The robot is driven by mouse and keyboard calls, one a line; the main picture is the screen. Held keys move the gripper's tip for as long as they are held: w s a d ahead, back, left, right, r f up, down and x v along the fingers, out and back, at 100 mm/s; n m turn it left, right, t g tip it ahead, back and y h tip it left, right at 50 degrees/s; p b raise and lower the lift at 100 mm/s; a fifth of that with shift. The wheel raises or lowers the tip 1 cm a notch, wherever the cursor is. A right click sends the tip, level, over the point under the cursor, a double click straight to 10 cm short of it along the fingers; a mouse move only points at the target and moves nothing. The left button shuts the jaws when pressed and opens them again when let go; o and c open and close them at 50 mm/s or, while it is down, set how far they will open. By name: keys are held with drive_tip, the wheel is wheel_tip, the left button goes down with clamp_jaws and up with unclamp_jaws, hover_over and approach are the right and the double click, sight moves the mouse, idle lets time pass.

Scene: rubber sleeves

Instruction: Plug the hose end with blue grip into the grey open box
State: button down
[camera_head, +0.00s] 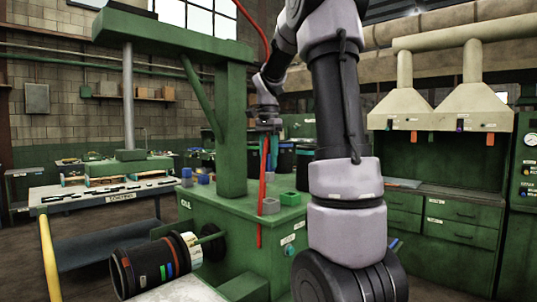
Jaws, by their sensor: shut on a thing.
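My gripper (268,140) hangs from my arm near the middle of the picture, above the green machine table (225,212). It is shut on the hose end with blue grip (274,151), a small blue-teal piece below the jaws; its lower tip is hard to make out. A red hose (262,190) runs down close by the gripper and past the table's front edge. The grey open box (270,206) sits on the table top, below the gripper and apart from it. A green open box (290,198) stands to its right.
Blue blocks (203,179) and a grey block stand at the table's back left, beside a thick green column (232,130). A black cylinder with coloured stripes (150,265) lies at the front left. A labelled workbench (120,196) is farther left.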

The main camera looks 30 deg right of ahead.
drive_tip(key=shift+f, duration=4.25)
drive_tip(key=shift+c, duration=1.8)
unclamp_jaws()
wheel_tip(320, 180, up, 11)
drive_tip(key=shift+f, duration=0.1)
drive_tip(key=s+a+f+n+t+y, duration=0.1)
drive_tip(key=s+a+n+t, duration=0.2)
drive_tip(key=s, duration=0.6)
drive_tip(key=s+a+f+n+t+y, duration=0.1)
drive_tip(key=s+a+n+t, duration=0.3)
drive_tip(key=s+a+n, duration=0.3)
drive_tip(key=s+a, duration=0.3)
drive_tip(key=shift+s+a, duration=0.2)
drive_tip(key=shift+s, duration=0.1)
